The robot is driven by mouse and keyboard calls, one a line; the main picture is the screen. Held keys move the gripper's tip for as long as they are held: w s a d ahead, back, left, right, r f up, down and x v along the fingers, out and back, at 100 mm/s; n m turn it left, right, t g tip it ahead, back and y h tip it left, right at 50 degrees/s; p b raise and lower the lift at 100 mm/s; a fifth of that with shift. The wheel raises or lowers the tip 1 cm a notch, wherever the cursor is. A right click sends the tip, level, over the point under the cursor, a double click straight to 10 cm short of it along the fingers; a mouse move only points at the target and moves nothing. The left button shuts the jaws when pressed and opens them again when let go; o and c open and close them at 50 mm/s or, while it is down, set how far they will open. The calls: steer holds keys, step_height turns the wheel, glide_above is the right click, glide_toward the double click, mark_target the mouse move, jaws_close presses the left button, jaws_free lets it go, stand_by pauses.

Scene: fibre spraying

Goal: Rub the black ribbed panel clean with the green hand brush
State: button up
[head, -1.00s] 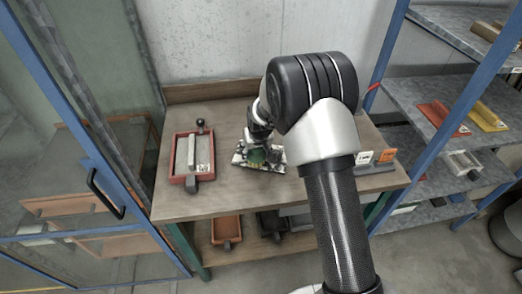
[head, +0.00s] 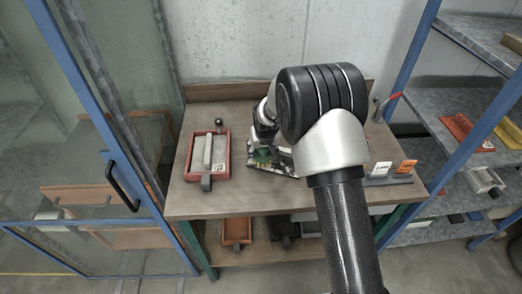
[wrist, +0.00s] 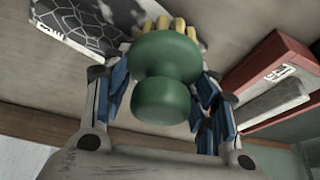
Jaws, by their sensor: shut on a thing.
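My gripper (head: 262,151) is shut on the green hand brush (wrist: 165,85), with a blue finger on each side of its round green body in the wrist view. The brush's yellowish bristles show beyond the body, facing the bench. The black ribbed panel (head: 287,168) lies flat on the bench, dark with pale patches. In the wrist view the panel (wrist: 85,22) shows at the upper left, with a pale web-like pattern. The brush is at the panel's left part in the head view. Whether the bristles touch it cannot be told. My arm hides part of the panel's right side.
A red tray (head: 224,157) with a grey block stands left of the panel on the wooden bench (head: 240,203). White and orange tags (head: 404,167) stand at the bench's right. Blue-framed shelving (head: 445,145) is at right, a glass door (head: 75,130) at left.

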steer(key=shift+s+d+r, duration=0.1)
steer(key=shift+s+d, duration=0.2)
steer(key=shift+d, duration=0.45)
steer(key=shift+s+d+f, duration=0.1)
steer(key=shift+s+d, duration=0.15)
steer(key=shift+d, duration=0.45)
steer(key=shift+s+d+r, duration=0.1)
steer(key=shift+s+d, duration=0.2)
steer(key=shift+d, duration=0.45)
steer(key=shift+s+d+r+b, duration=0.1)
steer(key=shift+s+d+b, duration=0.25)
steer(key=shift+d, duration=0.35)
steer(key=shift+s+d+b, duration=0.25)
steer(key=shift+d+b, duration=0.15)
steer(key=shift+d, duration=0.35)
steer(key=shift+s+d+r+b, duration=0.1)
steer(key=shift+s+d+b, duration=0.25)
steer(key=shift+d, duration=0.35)
step_height(320, 180, up, 6)
steer(key=p, duration=0.3)
steer(key=shift+r+p, duration=0.1)
steer(key=shift+p, duration=0.25)
steer(key=shift+r+p, duration=0.8)
steer(key=shift+r, duration=0.6)
